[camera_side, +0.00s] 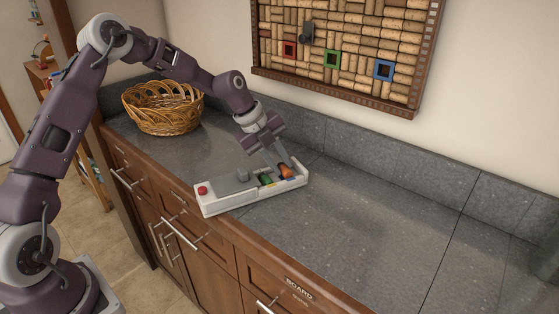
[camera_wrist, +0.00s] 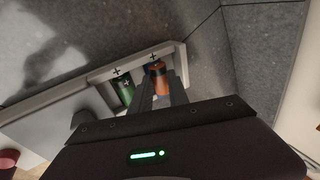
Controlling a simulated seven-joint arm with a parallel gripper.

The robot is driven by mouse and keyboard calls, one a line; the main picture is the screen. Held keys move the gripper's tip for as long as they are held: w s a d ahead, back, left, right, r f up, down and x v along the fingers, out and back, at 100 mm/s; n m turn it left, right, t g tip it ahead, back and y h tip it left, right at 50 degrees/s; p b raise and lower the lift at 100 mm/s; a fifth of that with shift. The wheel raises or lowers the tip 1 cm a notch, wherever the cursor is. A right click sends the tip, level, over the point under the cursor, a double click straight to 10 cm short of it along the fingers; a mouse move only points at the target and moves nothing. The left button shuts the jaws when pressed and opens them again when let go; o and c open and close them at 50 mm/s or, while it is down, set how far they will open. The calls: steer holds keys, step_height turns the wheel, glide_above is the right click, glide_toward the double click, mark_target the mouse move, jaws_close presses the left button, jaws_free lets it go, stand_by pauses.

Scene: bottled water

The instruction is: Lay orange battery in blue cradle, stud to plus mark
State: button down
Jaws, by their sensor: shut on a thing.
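The orange battery (camera_side: 286,171) is between the fingers of my gripper (camera_side: 280,165), at the right end of a white battery box. In the wrist view the orange battery (camera_wrist: 158,78) lies between both fingers (camera_wrist: 160,88), its far end close to a plus mark on the box's far part. Whether the battery touches the cradle floor, I cannot tell. The stud is not clear.
A green battery (camera_wrist: 124,91) lies in the slot left of the orange one. The white box (camera_side: 212,206) has a red button (camera_side: 202,190) at its left end. A wicker basket (camera_side: 163,108) stands behind left. The counter to the right (camera_side: 370,225) is clear.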

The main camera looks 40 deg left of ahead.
steer(key=shift+f, duration=0.35)
steer(key=c, duration=1.2)
jaws_free()
steer(key=shift+s+f, duration=0.1)
steer(key=v, duration=0.7)
steer(key=shift+r, duration=0.25)
steer(key=s+d+r+n+y, duration=0.15)
steer(key=s+r+n, duration=0.3)
steer(key=s, duration=0.45)
steer(key=s+d+r+n+t+y, duration=0.1)
steer(key=s+d+r+n, duration=0.1)
steer(key=s+r+n, duration=0.35)
steer(key=s+d+r+n+y, duration=0.25)
steer(key=s+n, duration=0.35)
steer(key=s, duration=0.5)
steer(key=s+n, duration=0.2)
steer(key=s, duration=0.1)
steer(key=s+n+h, duration=0.1)
steer(key=s+n, duration=0.1)
steer(key=s, duration=0.1)
steer(key=s+f+n, duration=0.1)
steer(key=s+n, duration=0.1)
steer(key=s, duration=0.2)
steer(key=shift+s+a+n+t+h, duration=0.1)
steer(key=shift+a+n+t+h, duration=0.2)
steer(key=shift+a+n+t, duration=0.1)
